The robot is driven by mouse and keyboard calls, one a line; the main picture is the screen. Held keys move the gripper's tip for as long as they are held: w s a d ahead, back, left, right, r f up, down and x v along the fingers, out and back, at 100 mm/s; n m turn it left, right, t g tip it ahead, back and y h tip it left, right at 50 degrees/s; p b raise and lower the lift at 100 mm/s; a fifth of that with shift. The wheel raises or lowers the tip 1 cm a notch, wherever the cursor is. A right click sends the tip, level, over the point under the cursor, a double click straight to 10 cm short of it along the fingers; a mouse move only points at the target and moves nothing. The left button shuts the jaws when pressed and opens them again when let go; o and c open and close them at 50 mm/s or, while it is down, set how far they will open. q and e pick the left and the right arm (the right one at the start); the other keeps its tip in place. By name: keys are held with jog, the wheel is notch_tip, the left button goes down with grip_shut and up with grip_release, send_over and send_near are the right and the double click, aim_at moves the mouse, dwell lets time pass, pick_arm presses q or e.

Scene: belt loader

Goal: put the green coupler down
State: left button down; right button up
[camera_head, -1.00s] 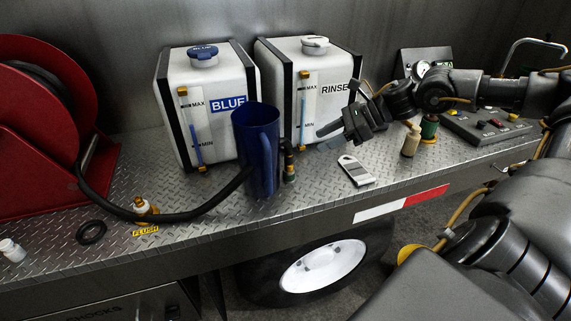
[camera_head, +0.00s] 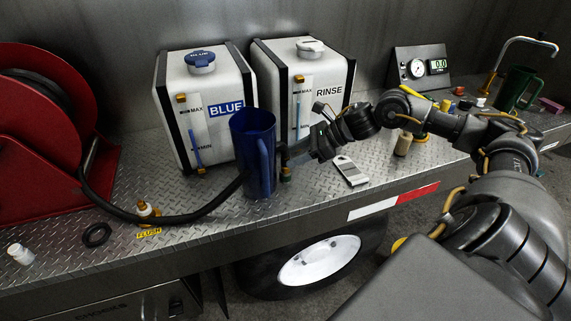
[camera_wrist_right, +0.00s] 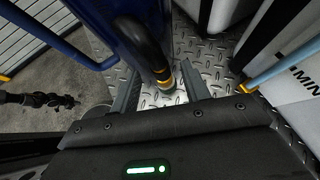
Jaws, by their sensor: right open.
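The green coupler (camera_head: 286,174) stands on the diamond-plate deck, just right of the blue pitcher (camera_head: 253,150). Only its lower part shows in the head view. In the right wrist view the coupler (camera_wrist_right: 166,82) has a dark upper body, a brass ring and a green lower end against the plate. My right gripper (camera_head: 290,155) is beside the pitcher at the coupler. Its jaws are open, with one finger on each side of the coupler; I cannot tell whether either touches it.
The white BLUE tank (camera_head: 225,140) and RINSE tank (camera_head: 335,110) stand behind. A black hose (camera_head: 190,219) runs from the red reel (camera_head: 40,180) behind the pitcher. A beige bottle (camera_head: 403,144) stands beyond.

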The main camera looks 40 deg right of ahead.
jog(key=shift+x, duration=1.1)
grip_shut()
pick_arm(q)
jog(key=shift+r, duration=0.5)
jog(key=shift+f, duration=0.1)
pick_arm(e)
jog(key=shift+r, duration=0.1)
